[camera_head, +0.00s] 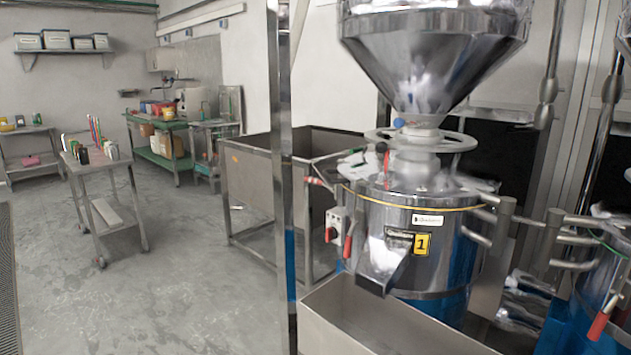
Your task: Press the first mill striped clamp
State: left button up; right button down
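The first mill (420,215) is a steel cylinder with a yellow "1" label, standing right of centre under a large steel hopper (432,55). A red-and-white banded piece (318,182) sticks out to the left from the mill's upper rim and looks like the striped clamp, though it is small here. A red upright handle (386,160) stands on the mill's top, and another red handle (348,246) hangs beside the spout. Neither of my grippers shows in this view.
A steel trough (345,318) stands below the spout, and a vertical steel post (281,150) is left of the mill. A steel bin (255,185) stands behind it. Part of a second mill (605,275) shows at right.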

aim_at(317, 180)
jog(key=u, duration=1.6)
jog(key=i, duration=2.2)
jog(key=z, duration=3.65)
